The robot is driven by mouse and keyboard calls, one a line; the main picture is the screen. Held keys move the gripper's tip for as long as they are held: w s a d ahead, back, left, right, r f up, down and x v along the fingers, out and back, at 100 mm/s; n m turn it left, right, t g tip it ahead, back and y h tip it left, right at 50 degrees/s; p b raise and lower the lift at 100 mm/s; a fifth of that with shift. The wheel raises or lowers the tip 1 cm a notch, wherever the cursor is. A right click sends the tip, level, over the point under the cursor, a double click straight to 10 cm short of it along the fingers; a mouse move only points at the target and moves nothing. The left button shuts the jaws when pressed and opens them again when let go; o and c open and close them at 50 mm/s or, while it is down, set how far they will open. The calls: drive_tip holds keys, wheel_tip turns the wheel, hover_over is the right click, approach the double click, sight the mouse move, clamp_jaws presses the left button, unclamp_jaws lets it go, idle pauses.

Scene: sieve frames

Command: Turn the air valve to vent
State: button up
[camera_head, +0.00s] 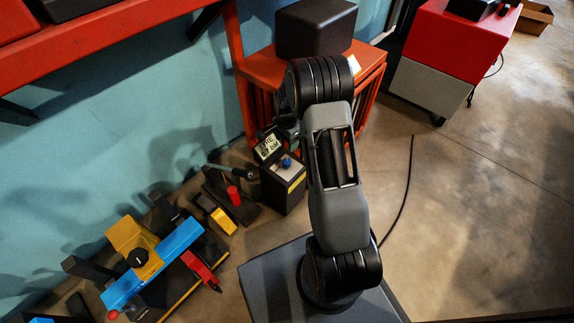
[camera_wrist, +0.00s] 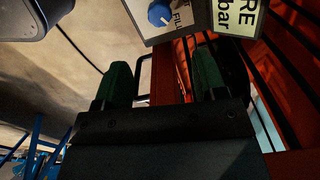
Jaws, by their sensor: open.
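The air valve is a blue knob (camera_head: 286,162) on the light panel of a dark box (camera_head: 283,190) on the floor, left of my arm. In the wrist view the same blue knob (camera_wrist: 159,13) is at the top edge, with the word FILL beside it; no vent mark is readable. A pale pressure display (camera_head: 268,146) sits above the knob, and it is partly cut off in the wrist view (camera_wrist: 238,17). My gripper (camera_wrist: 162,80) is open, with two green-padded fingers apart and nothing between them. The knob lies beyond the fingertips, not touched.
An orange-red shelf unit (camera_head: 260,72) with a black box (camera_head: 316,30) stands behind the valve box. A yellow and blue clamp-like machine (camera_head: 150,262) and small tools lie to the left. A red and grey cabinet (camera_head: 450,45) stands at the back right. Floor at right is mostly clear.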

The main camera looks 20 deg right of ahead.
sight(287, 161)
wheel_tip(287, 161, down, 12)
drive_tip(key=b, duration=0.4)
drive_tip(key=shift+f+b, duration=0.25)
drive_tip(key=shift+b, duration=0.05)
drive_tip(key=c, duration=0.9)
